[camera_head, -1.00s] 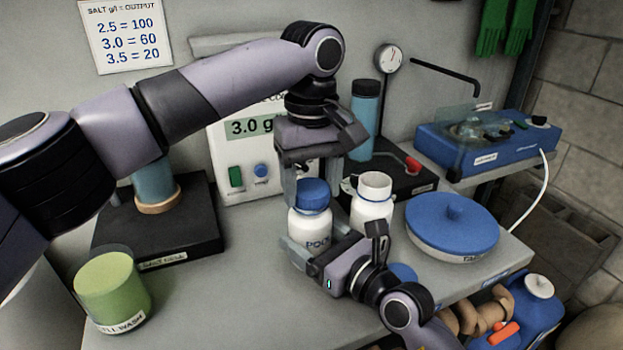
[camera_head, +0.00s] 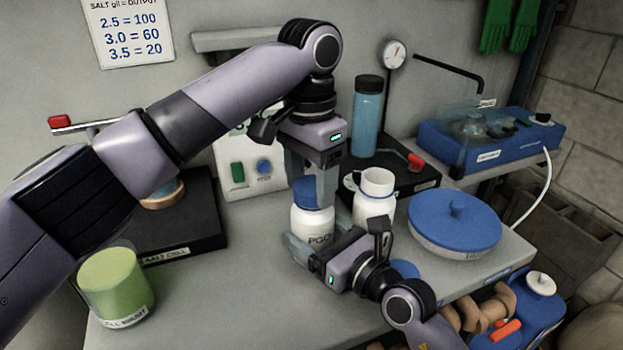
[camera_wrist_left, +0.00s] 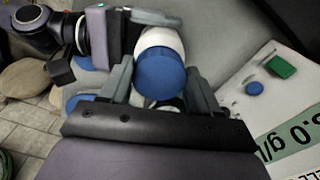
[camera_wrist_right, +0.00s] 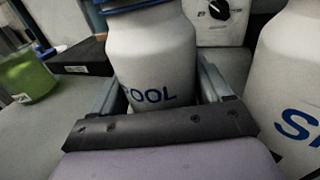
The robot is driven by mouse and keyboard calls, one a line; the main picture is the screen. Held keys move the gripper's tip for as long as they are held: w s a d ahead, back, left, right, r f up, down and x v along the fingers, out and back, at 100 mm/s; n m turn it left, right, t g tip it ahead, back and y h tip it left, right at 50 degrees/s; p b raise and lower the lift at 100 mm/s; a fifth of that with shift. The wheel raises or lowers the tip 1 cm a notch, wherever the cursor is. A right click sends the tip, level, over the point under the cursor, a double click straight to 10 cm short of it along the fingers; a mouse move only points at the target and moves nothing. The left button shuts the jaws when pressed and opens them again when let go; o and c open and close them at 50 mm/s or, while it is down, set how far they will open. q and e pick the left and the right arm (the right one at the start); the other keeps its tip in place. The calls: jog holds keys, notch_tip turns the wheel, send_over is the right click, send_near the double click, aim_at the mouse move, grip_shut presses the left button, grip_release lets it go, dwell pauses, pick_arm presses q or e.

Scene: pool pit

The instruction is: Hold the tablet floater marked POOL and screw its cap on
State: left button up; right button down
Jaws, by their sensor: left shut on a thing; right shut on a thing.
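The white floater marked POOL (camera_head: 312,222) stands upright on the bench; its lettering also shows in the right wrist view (camera_wrist_right: 150,70). My right gripper (camera_head: 306,247) is shut around its lower body. A blue cap (camera_head: 305,192) sits at the top of the floater, in line with the neck. My left gripper (camera_head: 313,196) reaches down from above and is shut on this cap, one finger on each side. The left wrist view shows the cap's round top (camera_wrist_left: 160,75) between the fingers. How far the thread is engaged cannot be told.
A second white bottle (camera_head: 376,190), open-topped, stands close right of the floater. A blue cap (camera_head: 404,270) lies behind my right wrist. A blue-lidded tub (camera_head: 455,222) is to the right, a green-topped cell wash jar (camera_head: 112,280) at front left. A control box (camera_head: 250,170) stands behind.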

aim_at(326, 223)
pick_arm(q)
jog(key=m, duration=0.6)
jog(key=shift+w, duration=0.15)
jog(key=m, duration=0.5)
jog(key=shift+w, duration=0.1)
jog(key=o, duration=1.1)
notch_tip(326, 223, up, 12)
jog(key=shift+r, duration=0.1)
pick_arm(e)
jog(key=shift+r, duration=0.15)
jog(key=shift+r+p, duration=1.95)
jog(key=shift+p, duration=0.4)
pick_arm(q)
notch_tip(326, 223, up, 4)
jog(key=shift+r, duration=0.2)
